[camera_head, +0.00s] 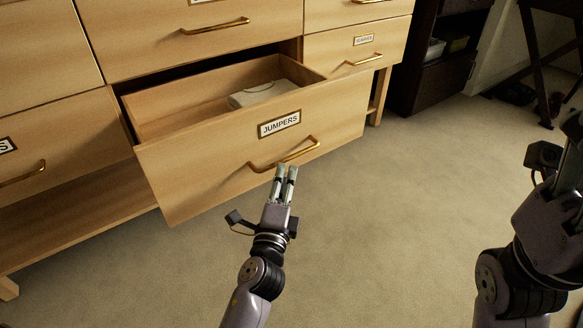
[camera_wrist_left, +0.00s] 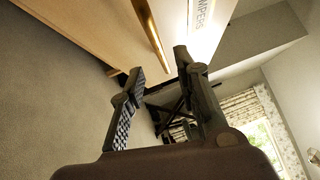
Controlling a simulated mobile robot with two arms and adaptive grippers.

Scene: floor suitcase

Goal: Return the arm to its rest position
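The drawer labelled JUMPERS (camera_head: 215,175) is pulled open from the wooden dresser, with a pale folded item (camera_head: 262,94) inside. Its brass handle (camera_head: 284,155) is on the front and also shows in the left wrist view (camera_wrist_left: 154,38). My left gripper (camera_head: 286,170) is just in front of the handle. In the left wrist view its fingers (camera_wrist_left: 160,66) are apart with nothing held between them, and the handle lies beyond the tips. My right arm (camera_head: 525,250) is at the right edge, and its fingers cannot be made out.
More closed drawers (camera_head: 190,32) surround the open one. A dark shelf unit (camera_head: 440,65) stands to the right of the dresser, and dark furniture legs (camera_head: 535,65) are at the far right. The carpet (camera_head: 400,190) is clear between my arms.

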